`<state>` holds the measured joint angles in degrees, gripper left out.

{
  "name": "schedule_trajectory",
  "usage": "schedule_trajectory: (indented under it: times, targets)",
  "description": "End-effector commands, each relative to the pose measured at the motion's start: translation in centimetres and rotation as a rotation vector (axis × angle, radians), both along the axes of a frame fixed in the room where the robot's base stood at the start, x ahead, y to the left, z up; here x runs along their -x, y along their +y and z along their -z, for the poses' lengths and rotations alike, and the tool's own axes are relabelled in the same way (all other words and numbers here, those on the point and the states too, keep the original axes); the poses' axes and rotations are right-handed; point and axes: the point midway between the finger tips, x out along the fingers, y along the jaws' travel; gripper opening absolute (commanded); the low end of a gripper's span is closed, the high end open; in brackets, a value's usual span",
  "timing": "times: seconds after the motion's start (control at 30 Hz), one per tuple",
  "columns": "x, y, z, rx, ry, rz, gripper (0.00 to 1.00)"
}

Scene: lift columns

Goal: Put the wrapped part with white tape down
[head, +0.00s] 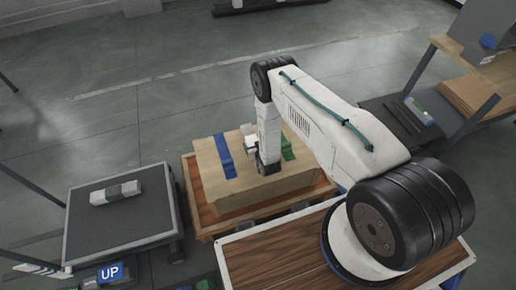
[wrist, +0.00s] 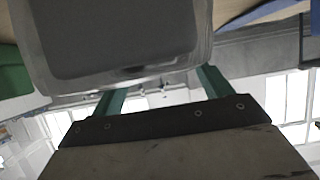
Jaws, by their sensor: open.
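A pale grey wrapped part with a whitish band (head: 116,192) lies on the dark top of the left lift platform (head: 85,242). My gripper (head: 262,165) is well to its right, low over the tan box (head: 205,178), between a blue strip (head: 225,157) and a green piece (head: 287,149). My gripper is open. In the wrist view its two green fingers (wrist: 162,90) stand apart. A large grey block-like shape (wrist: 120,40) fills the top of that view; I cannot tell what it is or whether it touches the fingers. The fingertips are hidden in the head view.
The tan box sits in an orange-brown wooden tray (head: 200,222). A brown wooden deck (head: 275,258) is in front of it. A shelf unit with cardboard (head: 480,92) stands at the right.

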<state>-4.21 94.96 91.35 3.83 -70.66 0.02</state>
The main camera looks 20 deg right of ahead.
Motion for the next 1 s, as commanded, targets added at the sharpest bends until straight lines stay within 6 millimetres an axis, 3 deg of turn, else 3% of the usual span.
schedule_trajectory:
  times: [0.4,0.6,0.83,1.0]
  targets:
    - [7.6,0.0,-3.5,0.001,0.005,0.000,0.78]
    - [10.0,0.0,-4.7,0.001,0.003,0.000,0.78]
    - [10.5,0.0,-5.2,0.000,0.002,0.000,0.78]
    - [7.7,0.1,-7.7,-0.005,0.028,0.004,0.78]
